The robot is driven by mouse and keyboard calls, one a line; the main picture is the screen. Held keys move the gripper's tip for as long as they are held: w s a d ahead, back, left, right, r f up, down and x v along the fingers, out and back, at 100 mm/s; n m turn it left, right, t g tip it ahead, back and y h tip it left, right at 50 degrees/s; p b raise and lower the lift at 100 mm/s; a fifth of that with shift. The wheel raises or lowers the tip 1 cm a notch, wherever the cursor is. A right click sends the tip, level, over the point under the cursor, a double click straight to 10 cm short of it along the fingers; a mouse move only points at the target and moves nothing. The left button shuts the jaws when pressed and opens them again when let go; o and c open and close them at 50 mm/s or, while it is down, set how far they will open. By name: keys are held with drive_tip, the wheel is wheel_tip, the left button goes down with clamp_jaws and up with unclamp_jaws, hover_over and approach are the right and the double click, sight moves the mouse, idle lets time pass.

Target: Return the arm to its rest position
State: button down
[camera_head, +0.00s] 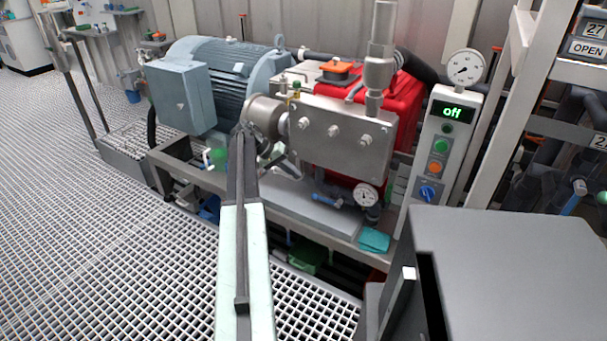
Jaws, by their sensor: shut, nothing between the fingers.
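My arm (243,262) reaches up from the bottom middle of the picture, stretched away from my body toward the pump unit. My gripper (264,148) is at its far end, in front of the round metal coupling (264,117) between the blue-grey motor and the metal pump head. It looks small and dark there. Its fingers are shut with nothing between them. I cannot tell whether it touches the unit. My arm hides part of the frame behind it.
The blue-grey motor (222,75) and red pump (400,110) stand on a metal frame. A control panel (437,150) with a display reading "off", buttons and a blue knob stands at the right. A pressure gauge (366,195) sits low. Open grating floor (80,240) lies at the left.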

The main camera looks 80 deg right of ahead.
drive_tip(key=shift+w, duration=0.25)
